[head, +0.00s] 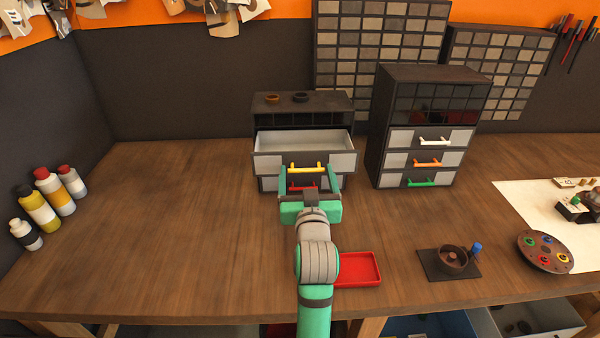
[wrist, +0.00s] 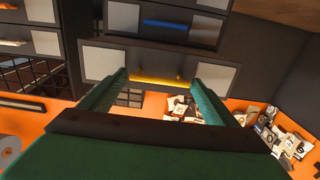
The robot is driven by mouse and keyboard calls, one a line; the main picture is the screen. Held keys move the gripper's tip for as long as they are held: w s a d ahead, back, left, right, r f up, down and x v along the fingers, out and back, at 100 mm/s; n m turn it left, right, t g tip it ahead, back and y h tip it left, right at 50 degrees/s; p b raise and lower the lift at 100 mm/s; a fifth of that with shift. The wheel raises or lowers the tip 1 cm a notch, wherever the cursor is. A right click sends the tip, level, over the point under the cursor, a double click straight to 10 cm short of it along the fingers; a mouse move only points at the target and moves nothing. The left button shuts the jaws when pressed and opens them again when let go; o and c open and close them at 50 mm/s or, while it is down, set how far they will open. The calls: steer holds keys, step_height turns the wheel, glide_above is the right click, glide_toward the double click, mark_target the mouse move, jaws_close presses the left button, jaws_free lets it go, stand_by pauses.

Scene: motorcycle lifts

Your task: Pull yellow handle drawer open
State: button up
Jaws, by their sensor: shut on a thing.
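The yellow handle (head: 306,167) is on the front of a drawer (head: 262,162) in the left cabinet (head: 344,104). This drawer stands out from the cabinet, and its pale, empty-looking inside shows from above. My gripper (head: 311,178) is at the drawer front, shut on the yellow handle. In the wrist view the yellow handle (wrist: 157,79) lies between the two green fingers of my gripper (wrist: 157,85). The exact finger contact is hard to see. A red handle (head: 302,187) below is partly hidden by my gripper.
The right cabinet (head: 432,77) has white, orange and green handles on its drawers. A red tray (head: 364,268) lies beside my arm. Several bottles (head: 62,190) stand at the left. The wooden table (head: 170,220) is clear left of my arm.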

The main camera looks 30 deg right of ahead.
steer(key=o, duration=1.5)
steer(key=shift+s, duration=0.1)
steer(key=v, duration=1)
steer(key=shift+s+a, duration=0.15)
steer(key=shift+s, duration=0.1)
